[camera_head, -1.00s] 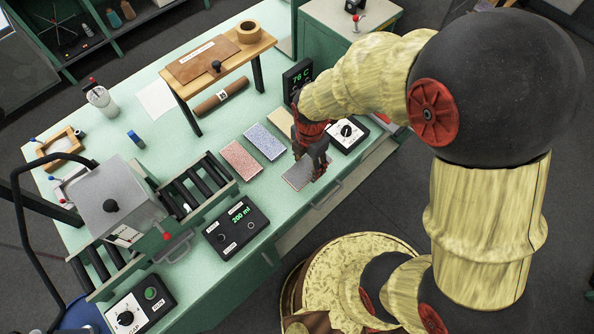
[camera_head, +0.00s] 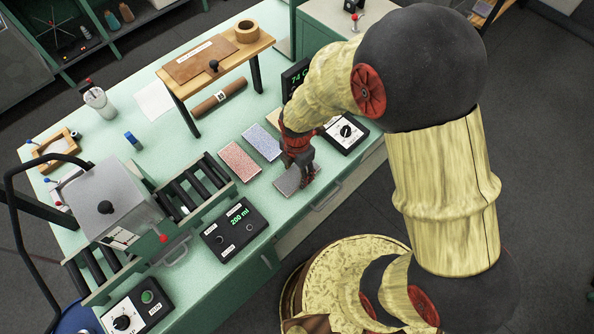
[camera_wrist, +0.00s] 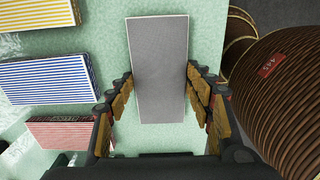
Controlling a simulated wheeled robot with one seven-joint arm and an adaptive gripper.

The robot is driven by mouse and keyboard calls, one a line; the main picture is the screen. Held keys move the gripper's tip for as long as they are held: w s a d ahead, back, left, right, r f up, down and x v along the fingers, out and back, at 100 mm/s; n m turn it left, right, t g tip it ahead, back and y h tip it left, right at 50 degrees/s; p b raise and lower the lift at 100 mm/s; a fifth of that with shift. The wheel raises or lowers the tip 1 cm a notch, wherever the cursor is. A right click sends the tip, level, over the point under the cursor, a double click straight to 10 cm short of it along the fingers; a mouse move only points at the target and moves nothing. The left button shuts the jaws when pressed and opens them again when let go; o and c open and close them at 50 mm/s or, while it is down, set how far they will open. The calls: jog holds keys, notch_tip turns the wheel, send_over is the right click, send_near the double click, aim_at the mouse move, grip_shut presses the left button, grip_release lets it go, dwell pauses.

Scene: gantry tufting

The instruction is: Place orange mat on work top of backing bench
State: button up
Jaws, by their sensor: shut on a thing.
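No mat that looks orange shows. A flat grey mat with a pale edge (camera_wrist: 160,60) lies between the fingers of my gripper (camera_wrist: 163,95) in the wrist view. My gripper is shut on its two long sides. In the head view, the gripper (camera_head: 300,165) and the grey mat (camera_head: 287,181) are over the front edge of the green table. Whether the mat is clear of the table top, I cannot tell. A small wooden bench (camera_head: 190,84) on dark legs, perhaps the backing bench, stands at the back of the table and carries a brown sheet and a tape roll.
Red (camera_head: 240,160), blue (camera_head: 262,142) and yellow striped mats (camera_wrist: 35,12) lie left of my gripper. A control box with a dial (camera_head: 343,134) stands close on the right. A roller track (camera_head: 185,193) and dispenser box (camera_head: 234,230) stand left.

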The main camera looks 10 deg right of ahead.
jog(key=o, duration=1.2)
jog(key=shift+f, duration=0.1)
jog(key=shift+c, duration=0.2)
notch_tip(320, 180, up, 12)
jog(key=p, duration=0.2)
jog(key=shift+r, duration=0.2)
notch_tip(320, 180, up, 6)
jog(key=m+t, duration=0.1)
jog(key=m, duration=0.3)
send_over(297, 174)
jog(key=d, duration=0.2)
jog(key=s+d+r+m+t, duration=0.2)
jog(key=s+d+r+m, duration=0.2)
jog(key=s+r+m, duration=0.2)
jog(key=s+d+r+m+t, duration=0.2)
jog(key=s+d+r+m, duration=0.3)
jog(key=r+m, duration=0.6)
jog(key=m, duration=0.3)
jog(key=shift+s+d+m+t, duration=0.3)
jog(key=shift+s+m, duration=0.1)
notch_tip(297, 174, down, 6)
jog(key=b, duration=0.5)
jog(key=shift+r, duration=0.15)
